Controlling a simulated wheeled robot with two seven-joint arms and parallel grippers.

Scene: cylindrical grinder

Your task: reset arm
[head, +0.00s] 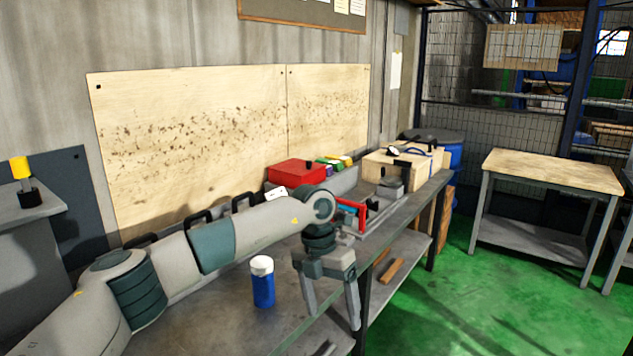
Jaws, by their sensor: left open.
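My left arm comes in from the lower left and reaches across the workbench (215,325). My left gripper (331,318) hangs fingers down at the bench's front edge. Its two fingers are apart and I see nothing between them. A blue bottle with a white cap (263,285) stands upright on the bench to the left of the gripper, apart from it. My right gripper is not in view.
A red box (297,172), a wooden box (403,163) and a grey vise-like device (391,190) sit farther along the bench. A wood-topped table (550,171) stands at the right. The green floor (470,295) between is clear.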

